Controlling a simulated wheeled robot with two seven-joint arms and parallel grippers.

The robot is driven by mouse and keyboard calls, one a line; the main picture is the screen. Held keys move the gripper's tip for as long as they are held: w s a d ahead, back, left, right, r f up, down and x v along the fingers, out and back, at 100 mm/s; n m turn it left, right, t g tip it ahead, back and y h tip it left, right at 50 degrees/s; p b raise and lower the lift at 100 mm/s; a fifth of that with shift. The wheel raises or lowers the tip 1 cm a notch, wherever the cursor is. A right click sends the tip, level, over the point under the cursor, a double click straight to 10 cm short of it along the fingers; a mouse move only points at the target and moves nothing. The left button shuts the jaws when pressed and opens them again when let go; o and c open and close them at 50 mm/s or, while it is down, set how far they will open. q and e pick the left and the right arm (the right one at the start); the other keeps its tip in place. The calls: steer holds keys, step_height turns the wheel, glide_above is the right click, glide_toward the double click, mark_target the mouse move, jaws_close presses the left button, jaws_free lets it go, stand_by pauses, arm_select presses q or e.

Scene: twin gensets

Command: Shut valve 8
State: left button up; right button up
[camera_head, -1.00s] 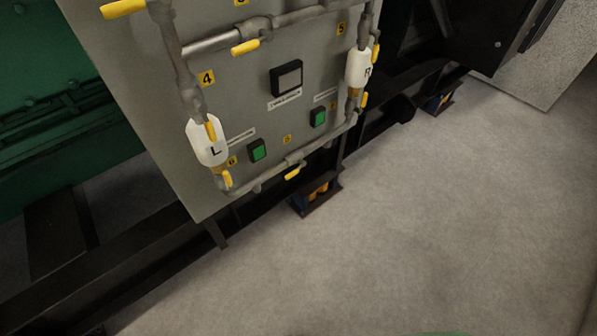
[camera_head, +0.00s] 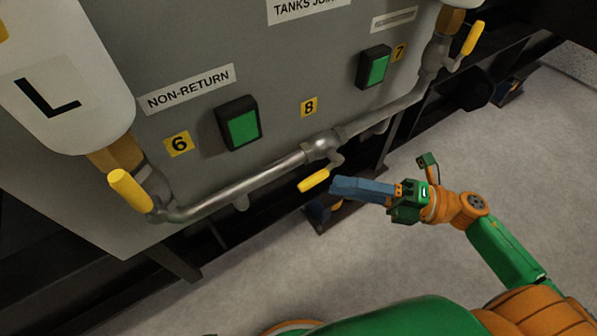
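Valve 8 sits on the bottom pipe (camera_head: 250,181), below the yellow label 8 (camera_head: 308,107). Its body (camera_head: 321,146) is grey metal. Its yellow lever (camera_head: 314,181) points to the lower left, roughly along the pipe. My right gripper (camera_head: 334,188) reaches in from the right. Its blue fingers show as one block with no gap between them, and their tips are just right of the lever. I cannot tell whether they touch it. Nothing is seen held. My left gripper is not in view.
A yellow lever (camera_head: 130,190) by label 6 is at the left, under the white tank L (camera_head: 62,88). Another yellow lever (camera_head: 474,38) by label 7 is upper right. Two green buttons (camera_head: 243,128) (camera_head: 377,69) stand out from the panel. Grey floor (camera_head: 440,130) lies open at right.

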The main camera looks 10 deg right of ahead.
mark_target(313, 178)
steer(key=x, duration=0.6)
steer(key=shift+s+a+r, duration=0.25)
steer(key=shift+s+r, duration=0.05)
steer(key=shift+r, duration=0.05)
jaws_close()
stand_by(0.9)
